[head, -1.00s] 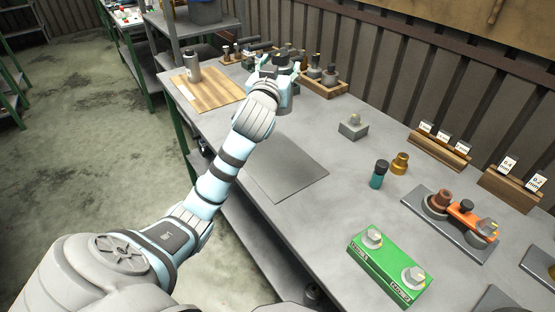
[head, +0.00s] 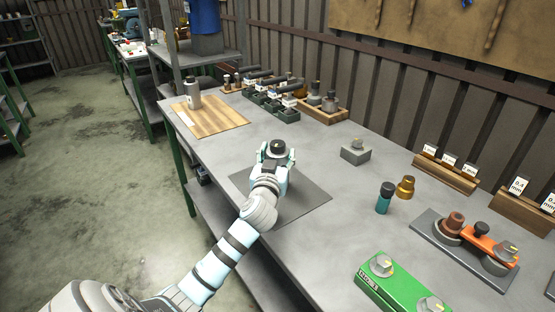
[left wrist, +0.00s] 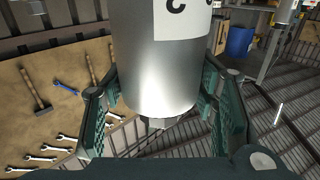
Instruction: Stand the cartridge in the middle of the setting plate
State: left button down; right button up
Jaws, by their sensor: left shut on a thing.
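The cartridge is a metal cylinder with a dark top (head: 278,147), seen from above in the head view. The left wrist view shows its smooth metal side (left wrist: 160,75) and a white label with a dark letter. My left gripper (head: 277,155) is shut around it, one finger on each side. The setting plate (head: 308,199) is a flat dark grey sheet on the bench. The gripper and cartridge are at its far part in the head view; I cannot tell whether the cartridge touches it. My right gripper is out of view.
A grey block with a knob (head: 355,151) stands right of the plate. A teal bottle (head: 384,198) and a brass piece (head: 405,187) are farther right. A green box (head: 400,290) is at the front. A wooden board with a grey bottle (head: 194,93) lies at the far left.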

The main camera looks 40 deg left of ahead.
pick_arm(q)
jog(key=shift+r, duration=0.1)
jog(key=c, duration=0.6)
grip_release()
jog(key=shift+c, duration=0.2)
jog(key=shift+s+d, duration=0.1)
jog(key=shift+s, duration=0.05)
jog(key=p+v, duration=0.1)
jog(key=v, duration=1)
jog(key=shift+s+d, duration=0.2)
jog(key=shift+s, duration=0.15)
